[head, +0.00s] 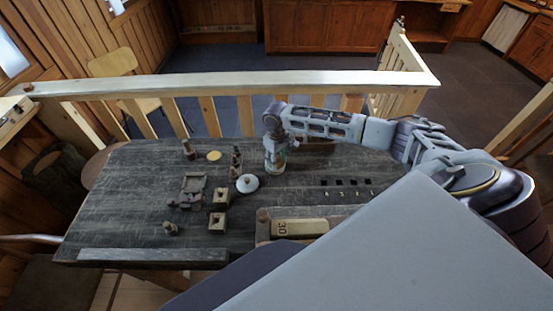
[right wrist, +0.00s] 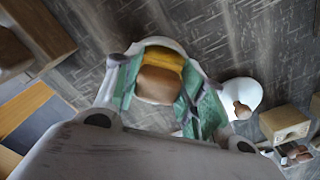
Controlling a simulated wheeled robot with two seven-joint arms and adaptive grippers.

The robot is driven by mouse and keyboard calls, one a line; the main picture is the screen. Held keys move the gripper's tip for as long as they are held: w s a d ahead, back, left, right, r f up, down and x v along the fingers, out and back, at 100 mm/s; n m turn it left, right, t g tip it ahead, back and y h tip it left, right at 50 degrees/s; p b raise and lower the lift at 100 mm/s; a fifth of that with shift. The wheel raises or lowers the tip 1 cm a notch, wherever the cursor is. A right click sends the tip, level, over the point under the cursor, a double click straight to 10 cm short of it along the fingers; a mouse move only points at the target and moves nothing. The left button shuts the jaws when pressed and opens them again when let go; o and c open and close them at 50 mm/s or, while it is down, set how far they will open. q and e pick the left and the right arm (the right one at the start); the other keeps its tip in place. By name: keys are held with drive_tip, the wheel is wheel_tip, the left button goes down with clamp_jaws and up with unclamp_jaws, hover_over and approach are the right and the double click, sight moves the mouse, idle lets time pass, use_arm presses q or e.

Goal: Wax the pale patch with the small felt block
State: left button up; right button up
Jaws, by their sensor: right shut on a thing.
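My right gripper (head: 275,160) points down over the back middle of the table. In the right wrist view its green-padded fingers (right wrist: 170,92) are shut on a small tan block (right wrist: 158,84). Behind the block is a yellow surface (right wrist: 163,57) inside a white rounded rim (right wrist: 158,42), which looks like an open pot. I cannot tell whether the block touches the yellow. A flat pale yellow round patch (head: 214,155) shows on the table, left of the gripper. A white knobbed lid (head: 247,184) lies just left and in front of the gripper; it also shows in the right wrist view (right wrist: 243,92). My left gripper is out of view.
Two wooden blocks with square hollows (head: 218,222), a grey tray (head: 193,188) and small turned pieces (head: 189,149) stand on the left half of the dark table (head: 125,215). A box marked 30 (head: 300,228) is at the front. A railing (head: 220,85) runs behind.

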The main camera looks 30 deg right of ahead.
sight(279, 158)
drive_tip(key=shift+r+p, duration=1.25)
drive_tip(key=shift+p, duration=0.25)
drive_tip(key=shift+r, duration=2.2)
drive_tip(key=shift+d, duration=0.1)
drive_tip(key=shift+s+d+m, duration=0.2)
drive_tip(key=shift+s+m, duration=0.1)
drive_tip(key=shift+m, duration=0.6)
drive_tip(key=s+a+b, duration=0.4)
drive_tip(key=a, duration=0.9)
drive_tip(key=shift+f+m, duration=0.15)
drive_tip(key=shift+m, duration=0.25)
